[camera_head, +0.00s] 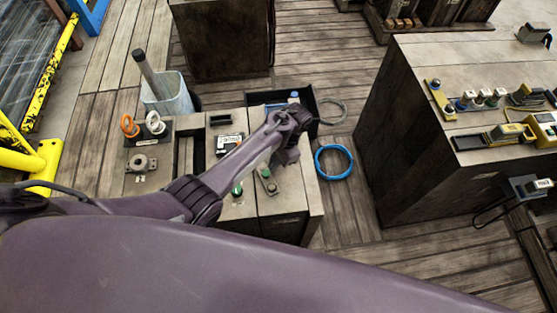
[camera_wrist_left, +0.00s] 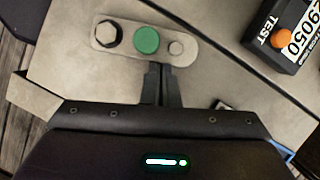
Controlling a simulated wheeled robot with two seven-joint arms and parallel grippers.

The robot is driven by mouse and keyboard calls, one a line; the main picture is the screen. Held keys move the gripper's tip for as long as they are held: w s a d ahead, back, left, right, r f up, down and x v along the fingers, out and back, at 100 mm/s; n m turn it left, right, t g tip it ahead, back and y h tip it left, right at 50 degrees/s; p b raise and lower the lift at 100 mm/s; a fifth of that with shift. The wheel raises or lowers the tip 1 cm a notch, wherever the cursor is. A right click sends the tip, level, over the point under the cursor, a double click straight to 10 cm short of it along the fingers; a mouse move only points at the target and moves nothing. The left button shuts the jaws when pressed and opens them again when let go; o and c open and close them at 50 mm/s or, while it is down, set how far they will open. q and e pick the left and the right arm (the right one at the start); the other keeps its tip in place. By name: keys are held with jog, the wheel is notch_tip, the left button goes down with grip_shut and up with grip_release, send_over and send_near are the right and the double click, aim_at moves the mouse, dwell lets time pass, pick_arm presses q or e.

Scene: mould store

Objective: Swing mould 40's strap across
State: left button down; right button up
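In the head view the strap (camera_head: 267,181) is on the block's top, below my left gripper (camera_head: 290,157). In the left wrist view the left gripper's fingers (camera_wrist_left: 159,70) are together and empty, their tips at the strap's near edge beside the green disc. I cannot tell whether they touch it. No number 40 is legible. My right gripper is not in view.
A black tester with an orange button (camera_wrist_left: 281,41) is at the wrist view's upper right. Left of the strap is another block with a second green knob (camera_head: 237,189). A blue hose coil (camera_head: 334,162) lies on the floor, right. A bench (camera_head: 440,65) stands farther right.

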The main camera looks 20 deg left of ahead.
aim_at(252, 185)
pick_arm(q)
jog(key=a+n+p, duration=0.1)
jog(key=n+h+p, duration=0.1)
jog(key=shift+s+a+r+n+g, duration=0.1)
jog(key=shift+s+a+n+g, duration=0.2)
jog(key=shift+s+a+n, duration=0.1)
jog(key=a+n+p, duration=0.1)
jog(key=s+n+h+p, duration=0.1)
jog(key=n, duration=0.1)
jog(key=shift+s+a+n+g, duration=0.15)
jog(key=shift+a+n+g, duration=0.15)
jog(key=shift+a, duration=0.1)
jog(key=s+n+p, duration=0.1)
jog(key=a+n+h+p, duration=0.1)
jog(key=n+p, duration=0.1)
jog(key=shift+s+a+h, duration=0.1)
jog(key=shift+s+h, duration=0.2)
jog(key=shift+s, duration=0.1)
jog(key=n+p, duration=0.1)
jog(key=s+n+h+p, duration=0.1)
jog(key=n, duration=0.1)
jog(key=shift+s+a, duration=0.2)
jog(key=shift+a, duration=0.15)
jog(key=shift+s+n, duration=0.25)
jog(key=shift+n, duration=0.15)
jog(key=shift+s+f, duration=0.1)
jog(key=shift+f, duration=0.1)
